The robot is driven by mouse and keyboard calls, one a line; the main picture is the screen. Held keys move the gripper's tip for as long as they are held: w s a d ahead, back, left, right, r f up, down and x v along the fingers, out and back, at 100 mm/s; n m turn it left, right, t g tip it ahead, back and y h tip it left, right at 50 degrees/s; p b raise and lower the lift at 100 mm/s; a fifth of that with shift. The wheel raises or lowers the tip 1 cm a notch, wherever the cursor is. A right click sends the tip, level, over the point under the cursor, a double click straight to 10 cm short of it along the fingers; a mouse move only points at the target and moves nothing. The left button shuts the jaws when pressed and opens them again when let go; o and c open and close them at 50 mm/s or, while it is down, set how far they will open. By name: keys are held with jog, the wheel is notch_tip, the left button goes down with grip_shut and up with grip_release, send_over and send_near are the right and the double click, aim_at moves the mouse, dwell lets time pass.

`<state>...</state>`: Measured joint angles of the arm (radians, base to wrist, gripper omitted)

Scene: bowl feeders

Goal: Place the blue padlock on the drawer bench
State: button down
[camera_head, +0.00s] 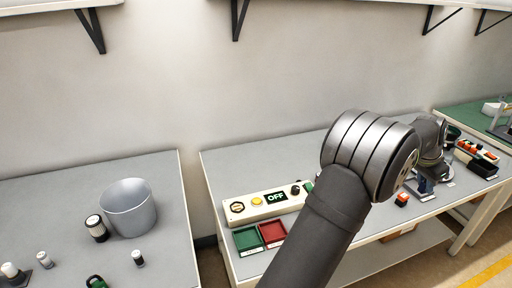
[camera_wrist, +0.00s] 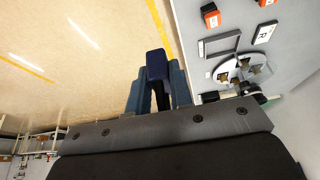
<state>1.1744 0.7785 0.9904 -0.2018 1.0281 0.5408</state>
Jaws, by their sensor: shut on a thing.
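In the wrist view my gripper (camera_wrist: 157,88) is shut on a dark blue block-shaped thing, the blue padlock (camera_wrist: 157,64), which sticks out past the fingertips. Tan floor shows behind it, with the edge of a grey bench to its right. In the head view my arm reaches right over the middle grey bench (camera_head: 330,150). A small dark blue patch shows below my wrist there; I cannot tell whether it is padlock or fingers. I cannot tell which bench is the drawer bench; no drawers show clearly.
The middle bench holds an OFF control panel (camera_head: 268,203), a green tray (camera_head: 248,239), a red tray (camera_head: 272,233) and an orange block (camera_head: 402,199). The left bench (camera_head: 160,180) holds a metal bucket (camera_head: 128,208) and a green padlock (camera_head: 96,283). A green-topped bench (camera_head: 468,116) stands far right.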

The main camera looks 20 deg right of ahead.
jog(key=w+a+n, duration=0.1)
jog(key=w+a, duration=2.1)
jog(key=w, duration=0.2)
jog(key=w+a, duration=0.4)
jog(key=a, duration=1)
jog(key=w+a, duration=0.5)
jog(key=a, duration=0.8)
jog(key=s+a+n+t, duration=0.1)
jog(key=s+a, duration=0.2)
jog(key=a, duration=2)
jog(key=s+a+n, duration=0.1)
jog(key=s+a, duration=0.6)
jog(key=a, duration=0.4)
jog(key=s+a, duration=0.6)
jog(key=a, duration=0.4)
jog(key=a+f, duration=0.3)
jog(key=f, duration=0.1)
jog(key=s+a+f, duration=0.1)
jog(key=a+f, duration=0.6)
jog(key=f, duration=0.1)
jog(key=shift+s+a, duration=0.3)
jog(key=shift+a, duration=0.1)
jog(key=shift+a+f, duration=0.2)
jog(key=shift+f, duration=1.85)
